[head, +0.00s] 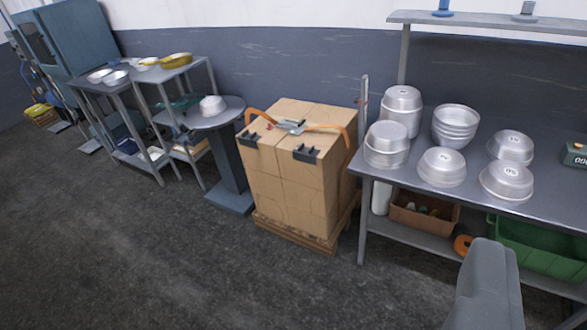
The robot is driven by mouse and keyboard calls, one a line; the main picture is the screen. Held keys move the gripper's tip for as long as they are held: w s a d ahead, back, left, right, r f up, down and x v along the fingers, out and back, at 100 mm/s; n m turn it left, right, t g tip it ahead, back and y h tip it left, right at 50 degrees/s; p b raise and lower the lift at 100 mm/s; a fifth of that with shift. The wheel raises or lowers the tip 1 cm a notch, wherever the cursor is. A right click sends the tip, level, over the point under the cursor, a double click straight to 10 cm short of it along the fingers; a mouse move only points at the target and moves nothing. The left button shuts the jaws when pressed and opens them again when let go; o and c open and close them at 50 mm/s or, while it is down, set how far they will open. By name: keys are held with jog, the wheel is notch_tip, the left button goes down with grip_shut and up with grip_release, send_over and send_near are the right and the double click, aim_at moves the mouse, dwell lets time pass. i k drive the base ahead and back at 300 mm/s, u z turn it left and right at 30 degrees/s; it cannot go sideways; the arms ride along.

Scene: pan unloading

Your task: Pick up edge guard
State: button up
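Two black edge guards sit on the top front edge of a stack of cardboard boxes (290,195) in the middle of the head view. The left edge guard (247,139) is near the left corner, and the right edge guard (306,154) is near the right corner. An orange strap (262,115) arches loosely over the boxes, with a grey metal buckle (291,127) on top. My gripper's fingers do not show. A grey part of my own body fills the lower right, well apart from the boxes.
The boxes stand on a wooden pallet (293,232). Right is a metal table (450,205) with several upturned pans and bowls, a brown crate and green bin (540,247) below. Left is a round pedestal table (233,110) and a shelf table (142,78). The front-left floor is clear.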

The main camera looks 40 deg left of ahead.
aim_at(303, 153)
jog(key=u, duration=1)
jog(key=i, duration=3.05)
jog(key=z, duration=0.4)
